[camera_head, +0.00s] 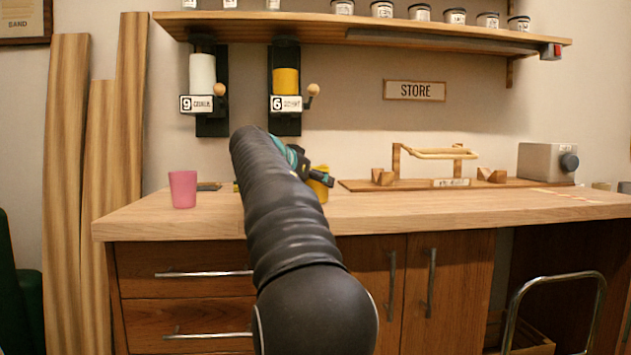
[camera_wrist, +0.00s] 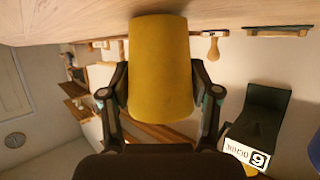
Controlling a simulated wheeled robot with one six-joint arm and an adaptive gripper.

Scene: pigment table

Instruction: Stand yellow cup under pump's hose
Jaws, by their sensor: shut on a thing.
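My gripper (camera_wrist: 160,95) is shut on the yellow cup (camera_wrist: 160,65), with a finger on each side of it. The wrist view is upside down, with the tabletop (camera_wrist: 60,20) along its top edge. In the head view my arm hides most of the gripper, and part of the yellow cup (camera_head: 322,187) shows just right of it, over the table. I cannot tell whether the cup touches the table.
A pink cup (camera_head: 183,189) stands at the table's left. Two wall dispensers, white (camera_head: 202,75) and ochre (camera_head: 286,80), hang above. A wooden rack (camera_head: 435,153) on a board (camera_head: 410,185) takes up the middle right. The table front (camera_head: 400,212) is clear.

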